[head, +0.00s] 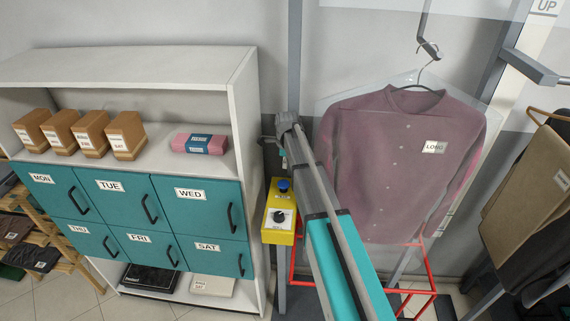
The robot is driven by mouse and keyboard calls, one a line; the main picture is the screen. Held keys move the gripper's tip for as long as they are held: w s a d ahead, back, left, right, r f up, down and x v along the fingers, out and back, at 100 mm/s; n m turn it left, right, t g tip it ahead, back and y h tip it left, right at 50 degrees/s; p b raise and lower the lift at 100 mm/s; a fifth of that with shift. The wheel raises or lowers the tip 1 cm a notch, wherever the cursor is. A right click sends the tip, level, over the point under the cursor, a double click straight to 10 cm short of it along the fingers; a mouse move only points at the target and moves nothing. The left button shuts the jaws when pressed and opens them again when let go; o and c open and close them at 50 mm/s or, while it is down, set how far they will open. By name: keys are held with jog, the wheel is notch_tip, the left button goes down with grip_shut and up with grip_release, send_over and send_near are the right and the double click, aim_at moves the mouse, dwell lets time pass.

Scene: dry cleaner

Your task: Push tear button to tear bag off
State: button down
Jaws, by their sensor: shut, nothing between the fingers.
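A yellow control box (279,228) stands on a post between the shelf unit and the hanging garment. It carries a blue push button (283,185) on top and a black dial (278,215) on a white plate on its front. My arm reaches up past the box's right side. My gripper (284,161) is small and partly hidden by the arm; it is shut and empty just above the blue button. I cannot tell whether it touches the button. A mauve shirt (385,150) labelled LONG hangs on a hanger under a clear bag (330,105).
The white shelf unit (245,120) with teal drawers stands close on the left. A red metal frame (432,275) is below the shirt. Brown trousers (525,185) hang at the right beside a grey post and bar.

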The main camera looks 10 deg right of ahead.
jog(key=shift+r+p, duration=0.95)
jog(key=shift+r, duration=0.3)
jog(key=shift+s, duration=0.1)
jog(key=shift+f, duration=0.1)
jog(key=s+f+n+b, duration=0.2)
jog(key=s+n+b, duration=0.1)
jog(key=s, duration=0.2)
jog(key=s+f+n+b, duration=0.2)
jog(key=s+f+n, duration=0.1)
jog(key=s+n, duration=0.1)
jog(key=s+f+n+b, duration=0.3)
jog(key=s, duration=0.3)
jog(key=shift+a+f+n+b, duration=0.25)
jog(key=shift+a+n+b, duration=0.05)
jog(key=shift+a, duration=0.1)
jog(key=s+f+n+b, duration=0.7)
jog(key=s+n, duration=0.4)
jog(key=s, duration=0.3)
jog(key=shift+a+f+g, duration=0.15)
jog(key=shift+a+g, duration=0.05)
jog(key=shift+g, duration=0.2)
dwell(0.9)
